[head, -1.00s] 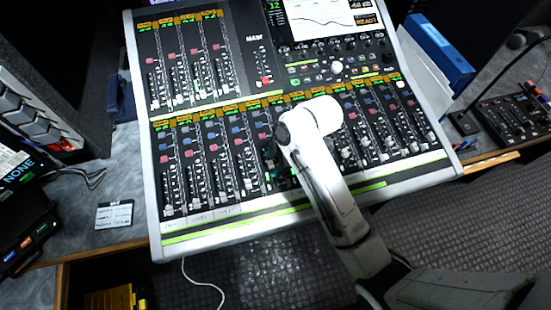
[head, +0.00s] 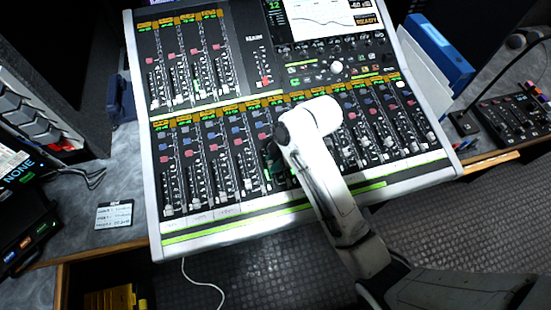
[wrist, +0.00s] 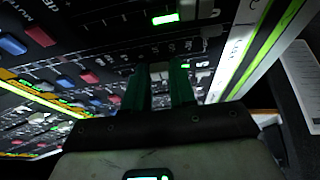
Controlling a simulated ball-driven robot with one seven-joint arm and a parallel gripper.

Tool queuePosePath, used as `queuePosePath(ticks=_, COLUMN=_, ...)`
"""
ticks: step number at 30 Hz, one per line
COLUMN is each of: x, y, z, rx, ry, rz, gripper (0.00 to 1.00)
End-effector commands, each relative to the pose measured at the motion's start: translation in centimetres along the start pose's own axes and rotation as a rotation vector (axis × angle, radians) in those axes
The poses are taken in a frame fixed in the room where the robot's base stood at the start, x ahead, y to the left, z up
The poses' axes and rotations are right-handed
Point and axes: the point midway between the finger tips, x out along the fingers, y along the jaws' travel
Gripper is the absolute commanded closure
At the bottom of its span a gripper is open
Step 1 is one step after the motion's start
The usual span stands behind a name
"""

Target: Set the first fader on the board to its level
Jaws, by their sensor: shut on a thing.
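The mixing board (head: 152,215) has a lower row of several faders and a shorter row at upper left. The leftmost lower fader cap (head: 168,208) sits near the bottom of its slot, well left of my gripper. My gripper (head: 276,165) is over the middle of the lower row, partly hidden by my white wrist. In the wrist view its two green fingers (wrist: 160,84) reach down to the board, shut on a small fader cap. The cap is mostly hidden between them, and I cannot tell its channel number.
The board's screen (head: 325,18) is at the top. A small written card (head: 114,214) lies on the desk at left. A blue binder (head: 440,48) and a smaller control panel (head: 515,115) stand at right. The board's front edge is partly under my arm.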

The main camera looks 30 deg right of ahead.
Motion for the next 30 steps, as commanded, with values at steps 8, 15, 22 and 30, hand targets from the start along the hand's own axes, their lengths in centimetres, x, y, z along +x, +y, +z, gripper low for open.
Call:
queuePosePath(ticks=8, x=-0.2, y=-0.4, z=-0.1, rx=0.000, ry=0.000, rz=0.000, gripper=1.00)
queuePosePath(ticks=15, x=-0.1, y=-1.8, z=0.0, rx=0.001, ry=0.000, rz=0.000, gripper=1.00)
queuePosePath(ticks=22, x=0.0, y=-1.7, z=0.0, rx=0.000, ry=0.000, rz=0.001, gripper=0.72)
queuePosePath(ticks=30, x=0.0, y=-1.7, z=0.0, rx=0.000, ry=0.000, rz=0.001, gripper=0.49)
